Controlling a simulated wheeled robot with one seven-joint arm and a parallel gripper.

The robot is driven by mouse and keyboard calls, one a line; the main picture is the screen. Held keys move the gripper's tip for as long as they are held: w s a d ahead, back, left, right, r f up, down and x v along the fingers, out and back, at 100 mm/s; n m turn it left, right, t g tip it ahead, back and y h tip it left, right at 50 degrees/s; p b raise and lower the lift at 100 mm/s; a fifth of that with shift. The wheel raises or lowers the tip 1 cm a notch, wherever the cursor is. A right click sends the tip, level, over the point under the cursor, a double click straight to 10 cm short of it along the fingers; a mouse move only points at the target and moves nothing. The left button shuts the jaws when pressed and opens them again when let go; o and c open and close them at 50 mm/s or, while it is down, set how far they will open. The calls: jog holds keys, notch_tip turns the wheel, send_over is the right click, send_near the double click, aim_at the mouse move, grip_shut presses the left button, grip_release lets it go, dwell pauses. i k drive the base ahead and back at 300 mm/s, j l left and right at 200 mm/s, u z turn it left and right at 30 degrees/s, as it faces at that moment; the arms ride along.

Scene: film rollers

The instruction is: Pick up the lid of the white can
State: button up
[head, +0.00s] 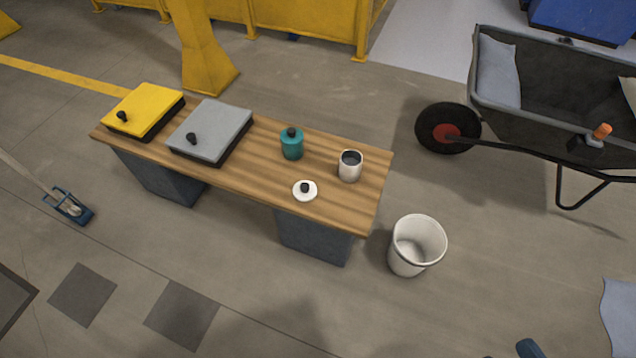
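The white can (349,172) stands upright and open near the right end of a wooden bench (240,180), its dark inside showing. A round white lid (313,194) with a black knob lies flat on the bench to the left of the can and nearer its front edge, apart from the can. A teal can (292,148) with a black-knobbed lid on it stands to the left of the white can. My gripper cannot be made out in the head view.
A yellow box (155,100) and a grey box (222,120), both with black knobs, sit on the bench's left half. A white bin (393,258) stands on the floor at the bench's right. A wheelbarrow (520,125) stands farther right. Floor in front is mostly clear.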

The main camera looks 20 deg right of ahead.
aim_at(304, 191)
jog(key=i+j, duration=0.7)
jog(key=i+j+z, duration=0.15)
jog(key=i+j, duration=0.55)
jog(key=j, duration=0.15)
